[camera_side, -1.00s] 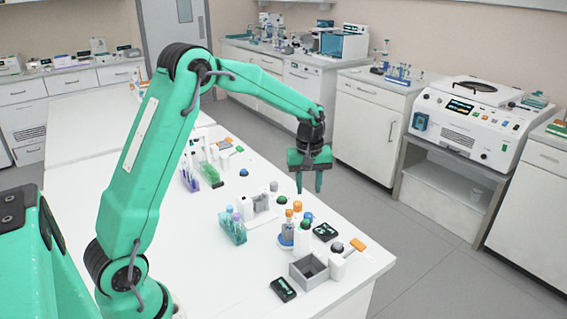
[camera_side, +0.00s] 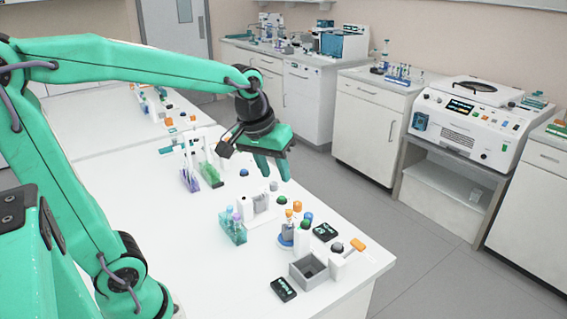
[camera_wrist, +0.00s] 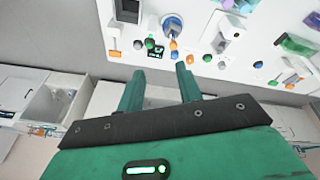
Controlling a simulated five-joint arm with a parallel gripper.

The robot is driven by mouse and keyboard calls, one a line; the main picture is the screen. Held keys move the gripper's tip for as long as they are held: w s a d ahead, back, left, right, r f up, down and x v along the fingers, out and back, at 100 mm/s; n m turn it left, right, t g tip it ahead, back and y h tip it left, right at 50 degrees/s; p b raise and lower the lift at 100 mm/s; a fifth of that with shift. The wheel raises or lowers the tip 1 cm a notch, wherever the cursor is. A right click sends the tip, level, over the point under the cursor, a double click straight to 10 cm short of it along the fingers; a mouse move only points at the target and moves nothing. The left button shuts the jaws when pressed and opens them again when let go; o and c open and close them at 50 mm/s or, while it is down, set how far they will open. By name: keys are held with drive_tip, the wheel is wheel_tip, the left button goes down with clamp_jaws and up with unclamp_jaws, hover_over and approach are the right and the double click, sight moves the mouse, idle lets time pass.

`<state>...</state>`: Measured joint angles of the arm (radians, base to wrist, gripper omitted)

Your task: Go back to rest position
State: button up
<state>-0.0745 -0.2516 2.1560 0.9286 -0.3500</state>
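My gripper (camera_side: 275,173) is in the air above the far right edge of the white bench, with its fingers pointing down. In the wrist view my gripper (camera_wrist: 160,72) shows two green fingers apart with nothing between them, so it is open and empty. My upper arm is folded back at the left of the side view, and my forearm reaches nearly level to the right. The gripper touches no object that I can see.
The white bench (camera_side: 130,215) holds a tube rack (camera_side: 233,225), a second rack with purple and green tubes (camera_side: 200,175), a grey open box (camera_side: 309,271), a black device (camera_side: 284,288) and small coloured knobs. A large white machine (camera_side: 470,125) stands beyond the aisle.

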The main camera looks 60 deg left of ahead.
drive_tip(key=s+d+m+t, duration=0.2)
drive_tip(key=s+m, duration=0.2)
drive_tip(key=s, duration=0.7)
drive_tip(key=shift+d+m, duration=0.25)
drive_tip(key=shift+m, duration=0.15)
